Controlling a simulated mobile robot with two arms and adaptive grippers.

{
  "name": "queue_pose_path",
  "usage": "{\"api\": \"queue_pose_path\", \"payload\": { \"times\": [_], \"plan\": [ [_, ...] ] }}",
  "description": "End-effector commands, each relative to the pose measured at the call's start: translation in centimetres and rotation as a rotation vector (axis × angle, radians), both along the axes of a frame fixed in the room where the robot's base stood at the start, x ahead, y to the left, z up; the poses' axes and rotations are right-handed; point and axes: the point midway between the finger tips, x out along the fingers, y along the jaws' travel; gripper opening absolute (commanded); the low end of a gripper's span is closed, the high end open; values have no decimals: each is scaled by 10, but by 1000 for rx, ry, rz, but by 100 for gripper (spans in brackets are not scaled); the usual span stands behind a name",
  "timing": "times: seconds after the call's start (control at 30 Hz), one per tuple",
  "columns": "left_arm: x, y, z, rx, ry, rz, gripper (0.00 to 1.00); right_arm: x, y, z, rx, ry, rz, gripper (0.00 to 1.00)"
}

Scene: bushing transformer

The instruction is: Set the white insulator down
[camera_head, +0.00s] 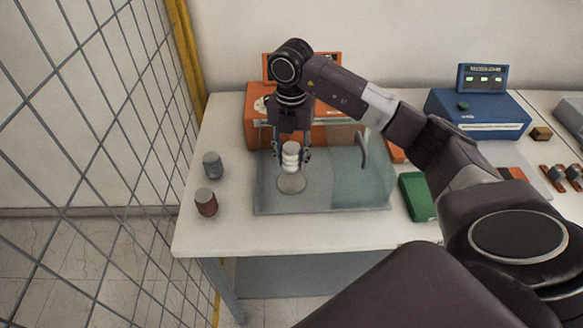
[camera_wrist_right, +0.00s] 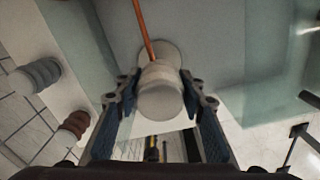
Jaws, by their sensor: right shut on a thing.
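The white insulator (camera_head: 291,157) is a ribbed upright piece between the fingers of my right gripper (camera_head: 290,158). My right gripper comes down from above and is shut on it. A pale round base (camera_head: 291,183) lies directly below the insulator in the head view. In the right wrist view the insulator (camera_wrist_right: 161,92) sits between the two fingertips (camera_wrist_right: 161,97), with the round base partly hidden behind it. Whether the insulator touches the base is hard to tell. My left gripper does not show.
A grey insulator (camera_head: 213,165) and a brown insulator (camera_head: 206,203) stand on the table's left part. A glassy tray (camera_head: 340,198) surrounds the base. An orange device (camera_head: 256,128) stands behind, a blue one (camera_head: 478,112) at the right, and a green box (camera_head: 417,197) between. Wire fencing (camera_head: 100,120) borders the left.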

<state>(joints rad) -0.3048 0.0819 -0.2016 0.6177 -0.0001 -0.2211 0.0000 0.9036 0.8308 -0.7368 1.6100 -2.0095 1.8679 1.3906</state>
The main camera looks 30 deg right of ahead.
Motion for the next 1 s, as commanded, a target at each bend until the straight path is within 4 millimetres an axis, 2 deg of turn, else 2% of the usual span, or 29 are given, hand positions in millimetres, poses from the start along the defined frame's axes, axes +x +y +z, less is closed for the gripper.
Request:
{"api": "queue_pose_path", "payload": {
  "times": [0.17,0.4,0.83,0.87,1.0],
  "plan": [
    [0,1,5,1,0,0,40,0,0,-13,1,2,0,5],
    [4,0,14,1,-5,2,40,0,0,-46,1,1,0,5],
    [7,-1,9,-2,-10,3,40,0,0,-55,0,-1,1,5],
    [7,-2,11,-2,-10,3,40,0,0,-54,1,-1,0,40],
    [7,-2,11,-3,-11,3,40,0,0,-54,0,0,0,54]
  ]
}}
